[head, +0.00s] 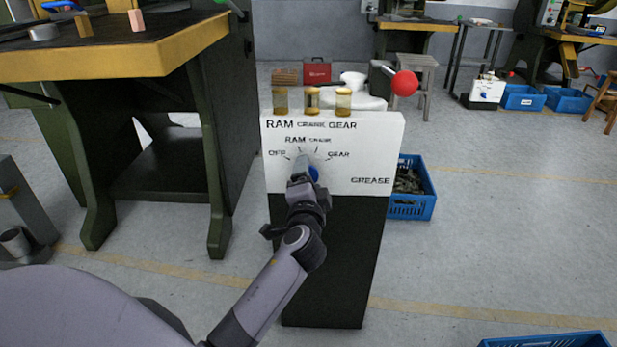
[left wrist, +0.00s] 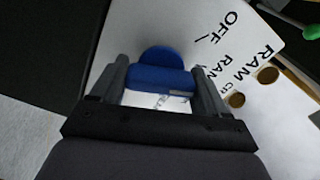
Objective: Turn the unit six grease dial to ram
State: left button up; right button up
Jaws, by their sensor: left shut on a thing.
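The grease dial is a blue knob (head: 314,173) low in the middle of a white panel (head: 375,150). Tick marks around it read OFF, RAM, CRANK and GEAR, and GREASE is printed at the lower right. My left gripper (head: 305,172) reaches the panel from the front and covers most of the dial. In the left wrist view the blue dial (left wrist: 163,72) sits between the two fingers of my left gripper (left wrist: 160,80), which is shut on it. I cannot tell which mark the dial points at. My right gripper is not in view.
Three amber jars (head: 312,101) stand on top of the panel box, above the words RAM, CRANK and GEAR. A red ball lever (head: 404,83) rises behind it. A blue crate (head: 425,200) is at its right. A yellow-edged workbench (head: 150,58) stands at the left.

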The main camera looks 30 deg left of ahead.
pick_arm(q)
jog(key=shift+r, duration=0.1)
jog(key=o, duration=1)
jog(key=shift+c, duration=0.2)
jog(key=v, duration=0.7)
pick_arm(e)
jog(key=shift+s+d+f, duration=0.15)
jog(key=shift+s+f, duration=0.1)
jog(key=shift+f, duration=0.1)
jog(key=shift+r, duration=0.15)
